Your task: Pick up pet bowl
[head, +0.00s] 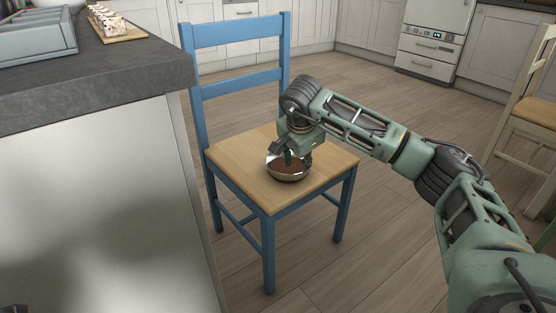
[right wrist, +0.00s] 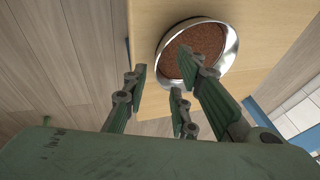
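The pet bowl (head: 288,173) is a silver metal bowl with brown food in it. It sits on the wooden seat of a blue chair (head: 240,172). My right gripper (head: 291,160) is right above the bowl and hides part of it in the head view. In the right wrist view the fingers of my right gripper (right wrist: 168,75) are spread apart, with the bowl (right wrist: 229,57) just beyond them. One finger overlaps the bowl's rim and food in that view; I cannot tell whether it touches.
The chair's blue backrest (head: 238,32) stands behind the seat. A slate worktop (head: 130,70) with a grey container (head: 35,38) and a board of small cakes (head: 108,22) is at the left. Another chair (head: 535,112) is at the right. The floor between is clear.

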